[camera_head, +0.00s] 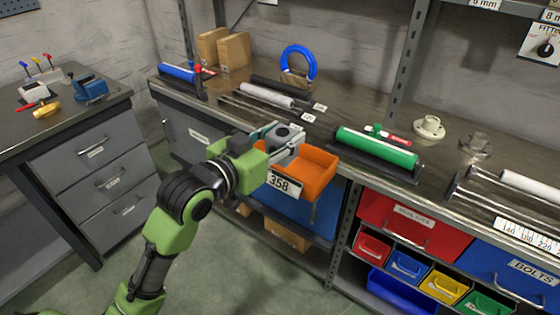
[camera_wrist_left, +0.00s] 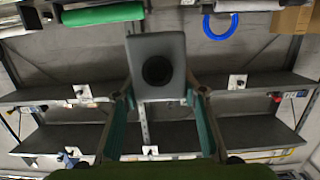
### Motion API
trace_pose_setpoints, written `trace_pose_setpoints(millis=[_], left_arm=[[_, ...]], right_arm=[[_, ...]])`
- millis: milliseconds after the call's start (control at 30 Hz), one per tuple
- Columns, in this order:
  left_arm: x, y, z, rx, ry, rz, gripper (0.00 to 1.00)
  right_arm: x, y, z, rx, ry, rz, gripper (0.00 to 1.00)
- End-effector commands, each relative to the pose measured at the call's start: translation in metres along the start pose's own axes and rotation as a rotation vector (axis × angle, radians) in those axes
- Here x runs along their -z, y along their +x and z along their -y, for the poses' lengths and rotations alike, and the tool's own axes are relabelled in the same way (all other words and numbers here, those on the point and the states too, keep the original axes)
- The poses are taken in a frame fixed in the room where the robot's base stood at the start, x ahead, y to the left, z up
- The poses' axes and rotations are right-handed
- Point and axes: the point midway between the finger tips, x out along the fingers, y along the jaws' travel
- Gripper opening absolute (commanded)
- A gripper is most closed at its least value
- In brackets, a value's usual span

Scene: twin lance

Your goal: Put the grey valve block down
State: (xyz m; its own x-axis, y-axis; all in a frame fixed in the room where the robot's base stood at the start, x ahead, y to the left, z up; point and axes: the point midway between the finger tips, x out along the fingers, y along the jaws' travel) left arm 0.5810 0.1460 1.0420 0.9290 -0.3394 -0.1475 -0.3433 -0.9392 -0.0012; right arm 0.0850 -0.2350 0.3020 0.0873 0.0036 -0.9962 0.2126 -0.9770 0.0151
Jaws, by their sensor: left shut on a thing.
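My left gripper (camera_head: 280,140) comes in from the left and is shut on the grey valve block (camera_head: 288,134), a grey box with a dark round hole. The block is held at the front edge of the workbench (camera_head: 225,115), at the upper left of an orange open tray (camera_head: 320,160) in the picture. I cannot tell how high the block is over the bench or tray. In the left wrist view the block (camera_wrist_left: 158,43) sits between the two teal fingers of the gripper (camera_wrist_left: 160,92). My right gripper is out of view.
A green cylinder (camera_head: 375,147) lies right of the tray, and a white cylinder (camera_head: 267,96) lies behind the block. A blue ring (camera_head: 297,60) stands farther back. Shelves with a red bin (camera_head: 400,220) are below the bench. A drawer cabinet (camera_head: 100,165) stands at left.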

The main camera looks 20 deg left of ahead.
Motion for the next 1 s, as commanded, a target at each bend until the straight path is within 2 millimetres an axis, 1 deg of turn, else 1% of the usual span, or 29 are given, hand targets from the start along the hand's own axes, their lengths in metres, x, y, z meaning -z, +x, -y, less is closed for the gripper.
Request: trace_pose_setpoints(millis=[33,100,300,400,500,600,767,800,900,1000], left_arm=[[-0.004,0.009,0.01,0.004,0.0,0.001,0.11],[-0.009,0.022,0.023,0.005,-0.001,0.001,0.11],[-0.024,0.057,0.055,0.005,-0.001,0.0,0.11],[-0.045,0.071,0.066,0.004,-0.003,0.003,0.11],[-0.058,0.083,0.075,0.003,-0.001,0.0,0.11],[-0.066,0.09,0.081,0.002,-0.001,-0.002,0.11],[-0.075,0.096,0.086,0.002,0.0,-0.001,0.11],[-0.079,0.099,0.088,0.003,-0.002,0.0,0.11],[-0.094,0.1,0.087,0.002,-0.004,0.001,0.11],[-0.104,0.102,0.087,0.003,-0.002,0.0,0.11]], right_arm=[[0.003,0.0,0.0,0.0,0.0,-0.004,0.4],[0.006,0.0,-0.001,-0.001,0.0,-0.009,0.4],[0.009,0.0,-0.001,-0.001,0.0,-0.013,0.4],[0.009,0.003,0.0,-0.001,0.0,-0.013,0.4],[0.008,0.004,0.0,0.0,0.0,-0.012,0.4],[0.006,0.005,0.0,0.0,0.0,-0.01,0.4],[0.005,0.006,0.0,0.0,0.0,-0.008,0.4],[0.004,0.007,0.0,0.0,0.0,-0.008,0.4],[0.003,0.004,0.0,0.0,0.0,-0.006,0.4],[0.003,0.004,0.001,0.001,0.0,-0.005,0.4]])
